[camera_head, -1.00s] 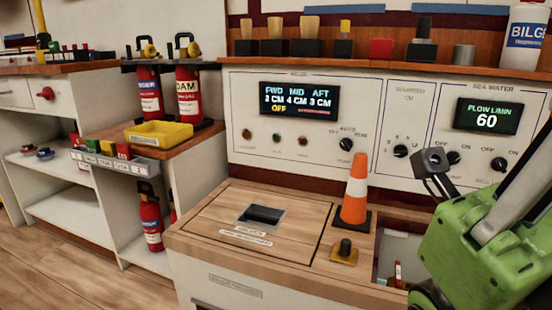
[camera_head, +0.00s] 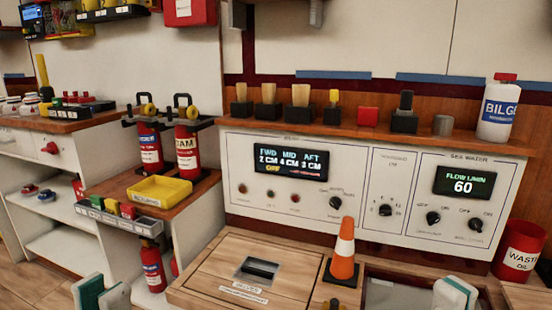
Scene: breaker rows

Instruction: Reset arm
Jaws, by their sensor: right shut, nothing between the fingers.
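My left gripper (camera_head: 102,296) shows at the bottom left edge. Its two teal-and-white fingertips stand apart with a gap between them, and nothing shows in it. My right gripper (camera_head: 455,294) shows at the bottom right, in front of the open hatch. Its pale fingertips are together, with nothing seen held. The lower parts of both grippers are cut off by the frame edge. Both are low, below the white control panel (camera_head: 330,215).
An orange cone (camera_head: 345,248) stands on the wooden counter beside a lidded hatch (camera_head: 235,265). A yellow tray (camera_head: 160,190) and fire extinguishers (camera_head: 188,155) stand to the left. A red waste-oil bin (camera_head: 519,250) is at the right. A bilge bottle (camera_head: 497,110) stands on the shelf.

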